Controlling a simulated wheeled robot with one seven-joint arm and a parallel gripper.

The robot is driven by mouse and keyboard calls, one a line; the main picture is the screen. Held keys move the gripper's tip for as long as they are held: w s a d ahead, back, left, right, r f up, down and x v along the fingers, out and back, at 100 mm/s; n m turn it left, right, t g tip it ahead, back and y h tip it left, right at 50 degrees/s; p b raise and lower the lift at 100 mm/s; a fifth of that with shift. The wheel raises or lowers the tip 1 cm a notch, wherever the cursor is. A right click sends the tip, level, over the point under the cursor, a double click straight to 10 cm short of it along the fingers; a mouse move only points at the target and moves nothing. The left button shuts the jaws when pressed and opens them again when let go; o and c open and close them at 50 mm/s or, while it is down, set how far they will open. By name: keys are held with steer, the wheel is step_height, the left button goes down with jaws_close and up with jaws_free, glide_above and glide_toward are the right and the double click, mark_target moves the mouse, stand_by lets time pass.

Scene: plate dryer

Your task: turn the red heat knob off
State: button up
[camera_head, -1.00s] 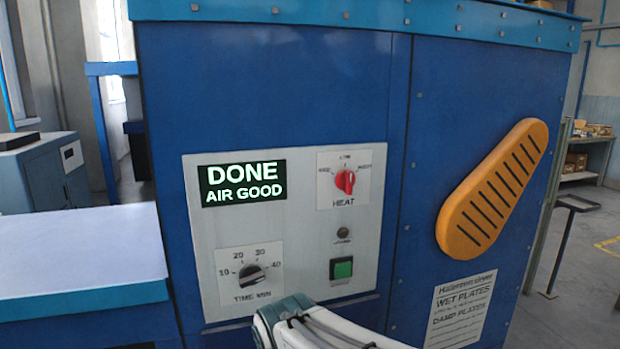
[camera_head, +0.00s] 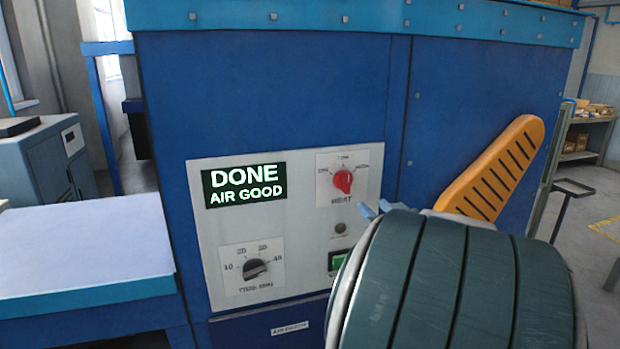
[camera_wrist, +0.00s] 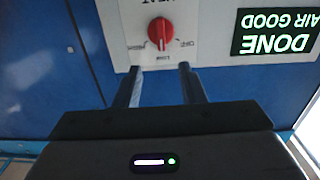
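The red heat knob (camera_head: 343,181) is on a white label plate at the upper right of the dryer's control panel. In the wrist view the knob (camera_wrist: 160,33) appears upside down, with OFF on its right and LOW below; its pale mark seems to face LOW. My gripper (camera_head: 371,209) is to the lower right of the knob in the head view, largely hidden behind my own arm. In the wrist view my gripper (camera_wrist: 161,74) has its two fingers apart with nothing between them. The knob lies beyond the fingertips, roughly centred between them, and looks untouched.
The panel also holds a lit display (camera_head: 244,185) reading DONE AIR GOOD, a black time knob (camera_head: 254,268) and a green button (camera_head: 337,260), partly covered by my arm. An orange slotted guard (camera_head: 494,170) sticks out at right. A white-topped table (camera_head: 80,245) adjoins at left.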

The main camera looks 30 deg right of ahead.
mark_target(348, 182)
steer(key=p+x, duration=0.1)
steer(key=x, duration=0.5)
steer(key=p+x, duration=0.2)
steer(key=x, duration=0.5)
steer(key=shift+w+r, duration=0.25)
steer(key=shift+w, duration=0.1)
steer(key=shift+c, duration=0.3)
jaws_close()
